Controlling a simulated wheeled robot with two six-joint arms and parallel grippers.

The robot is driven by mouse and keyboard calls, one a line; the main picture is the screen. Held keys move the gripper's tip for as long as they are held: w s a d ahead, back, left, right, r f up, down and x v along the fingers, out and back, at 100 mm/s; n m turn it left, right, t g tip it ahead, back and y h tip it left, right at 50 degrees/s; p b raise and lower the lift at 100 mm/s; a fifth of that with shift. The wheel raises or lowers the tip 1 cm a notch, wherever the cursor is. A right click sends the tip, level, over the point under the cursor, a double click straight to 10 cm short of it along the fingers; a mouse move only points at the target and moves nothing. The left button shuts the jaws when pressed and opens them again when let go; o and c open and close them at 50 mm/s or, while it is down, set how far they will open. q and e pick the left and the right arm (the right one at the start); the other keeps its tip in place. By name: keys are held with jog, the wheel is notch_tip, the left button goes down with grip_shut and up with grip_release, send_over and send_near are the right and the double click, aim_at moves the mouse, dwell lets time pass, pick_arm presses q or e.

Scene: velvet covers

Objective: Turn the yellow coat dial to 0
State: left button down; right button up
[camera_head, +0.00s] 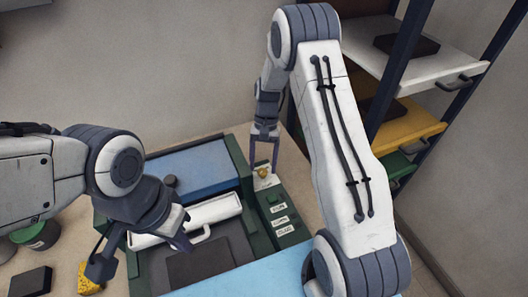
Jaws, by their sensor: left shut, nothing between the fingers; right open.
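The yellow coat dial (263,172) is a small yellow knob on a pale plate at the far end of the dark green panel. My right gripper (264,168) points down at the dial with its fingers apart, one on each side. I cannot tell whether the fingers touch it. The dial's setting is too small to read.
A green machine with a blue block (190,168) and a white handled bar (190,221) fills the middle. Several white labels (279,208) line the panel. A yellow piece (88,279), a dark block (30,282) and a green round container (38,235) stand left. A shelf rack (425,70) stands right.

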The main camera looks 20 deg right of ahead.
jog(key=b+v, duration=0.2)
jog(key=v, duration=0.7)
jog(key=shift+s+r, duration=0.1)
jog(key=s+a+r+n+t+h, duration=0.25)
jog(key=s+n+t, duration=0.4)
jog(key=s, duration=0.75)
jog(key=s+a+r+n+g+y, duration=0.1)
jog(key=s+a+r+n, duration=0.4)
jog(key=s+a, duration=0.8)
jog(key=shift+s+a+r+n+g, duration=0.15)
jog(key=shift+s+a+n+g, duration=0.2)
jog(key=shift+n+g, duration=0.5)
